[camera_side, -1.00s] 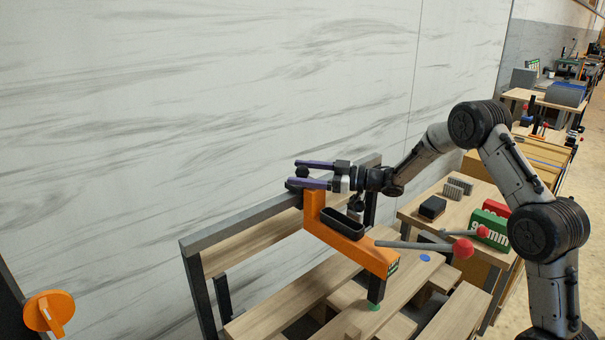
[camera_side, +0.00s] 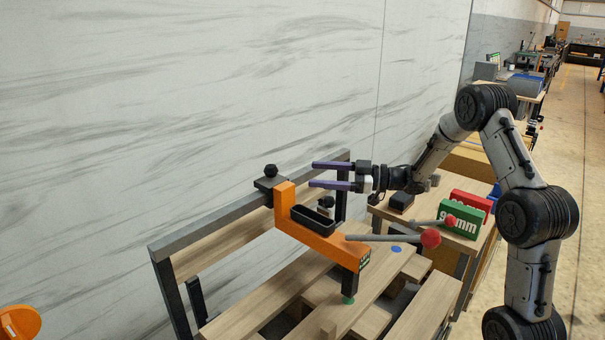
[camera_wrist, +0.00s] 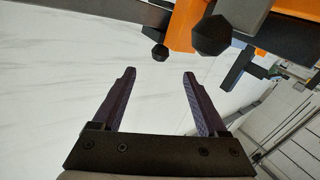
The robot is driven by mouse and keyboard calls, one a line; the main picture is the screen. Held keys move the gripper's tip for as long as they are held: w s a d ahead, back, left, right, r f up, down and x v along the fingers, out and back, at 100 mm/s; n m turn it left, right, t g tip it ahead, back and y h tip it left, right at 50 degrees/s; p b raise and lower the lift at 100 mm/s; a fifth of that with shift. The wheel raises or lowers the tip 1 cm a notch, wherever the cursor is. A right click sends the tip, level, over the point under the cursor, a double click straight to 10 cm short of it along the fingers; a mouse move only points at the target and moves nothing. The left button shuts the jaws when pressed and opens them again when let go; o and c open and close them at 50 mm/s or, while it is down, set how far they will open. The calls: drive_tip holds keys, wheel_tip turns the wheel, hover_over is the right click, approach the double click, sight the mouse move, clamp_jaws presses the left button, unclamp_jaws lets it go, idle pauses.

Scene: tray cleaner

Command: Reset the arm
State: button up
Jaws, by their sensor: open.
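My gripper (camera_side: 312,174) is open and empty, its two purple fingers pointing left above the wooden rack. A black knob (camera_side: 271,170) on a dark plate stands at the upper end of an orange tool (camera_side: 310,240), to the left of the fingertips and apart from them. The wrist view shows my two spread fingers (camera_wrist: 159,73) with nothing between them. There, a dark faceted knob (camera_wrist: 211,36) and part of the orange body (camera_wrist: 182,25) lie beyond the fingertips near the top.
A grey rail (camera_side: 215,220) runs along the back of the slatted rack. Two levers end in red balls, the nearer one (camera_side: 431,239) at the tool's right. Green (camera_side: 461,219) and red (camera_side: 473,203) blocks sit on a side table. The pale wall stands behind.

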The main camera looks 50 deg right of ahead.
sight(270, 172)
drive_tip(key=shift+s+d, duration=0.35)
drive_tip(key=shift+s, duration=0.15)
drive_tip(key=x, duration=1.4)
drive_tip(key=shift+a, duration=0.1)
